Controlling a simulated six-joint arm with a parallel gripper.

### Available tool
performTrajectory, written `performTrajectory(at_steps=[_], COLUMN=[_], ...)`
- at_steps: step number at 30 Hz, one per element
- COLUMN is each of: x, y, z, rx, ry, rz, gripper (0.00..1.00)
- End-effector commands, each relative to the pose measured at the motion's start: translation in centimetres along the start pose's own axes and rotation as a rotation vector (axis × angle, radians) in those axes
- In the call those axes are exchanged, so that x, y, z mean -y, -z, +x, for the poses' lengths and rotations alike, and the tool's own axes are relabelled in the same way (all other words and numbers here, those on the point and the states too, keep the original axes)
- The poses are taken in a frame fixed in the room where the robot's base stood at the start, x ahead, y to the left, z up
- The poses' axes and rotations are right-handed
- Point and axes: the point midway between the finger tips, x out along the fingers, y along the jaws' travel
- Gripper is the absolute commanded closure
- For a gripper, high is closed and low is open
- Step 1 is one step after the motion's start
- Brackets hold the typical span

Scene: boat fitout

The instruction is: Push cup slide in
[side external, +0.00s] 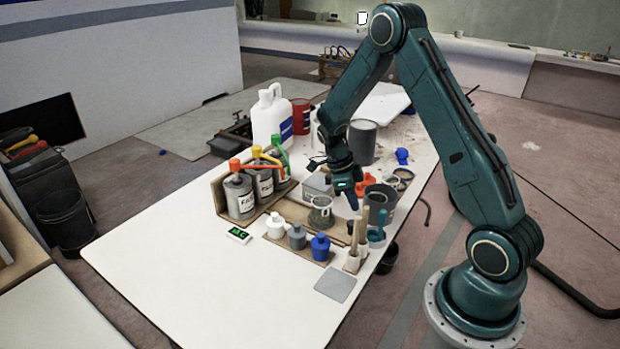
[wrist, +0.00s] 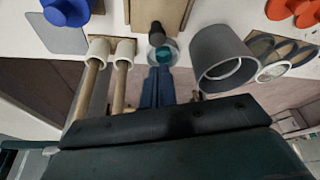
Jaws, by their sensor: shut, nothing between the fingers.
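In the side view, a grey-green cup-like holder (side external: 320,214) stands on a flat wooden piece (side external: 294,211) at the middle of the table. I cannot tell for certain which part slides. In the wrist view, a wooden strip (wrist: 174,12) at the top edge has a dark round knob (wrist: 157,36) at its near end; this may be the slide's handle. My gripper (side external: 354,204) is shut and empty, pointing down just right of the cup holder. Its blue-green fingers (wrist: 157,88) show in the wrist view, just below the knob in the picture. I cannot tell whether they touch anything.
A grey container (side external: 380,198) stands close right of my gripper. Wooden handles (side external: 358,235) stand upright in a holder nearby. White, grey and blue bottles (side external: 297,237) line the front, with cans (side external: 239,196) at the left. The table's (side external: 180,260) front left is clear.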

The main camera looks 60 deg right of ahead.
Motion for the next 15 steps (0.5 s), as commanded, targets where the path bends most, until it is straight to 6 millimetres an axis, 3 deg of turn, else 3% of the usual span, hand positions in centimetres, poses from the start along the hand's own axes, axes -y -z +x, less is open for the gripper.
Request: performTrajectory(at_steps=[9,15], x=[-0.1,-0.1], y=[0.1,0.1], z=[4.5,6.2], rx=[-0.002,-0.001], ry=[-0.002,-0.002], rz=[0.001,0.001], gripper=[1.00,1.00])
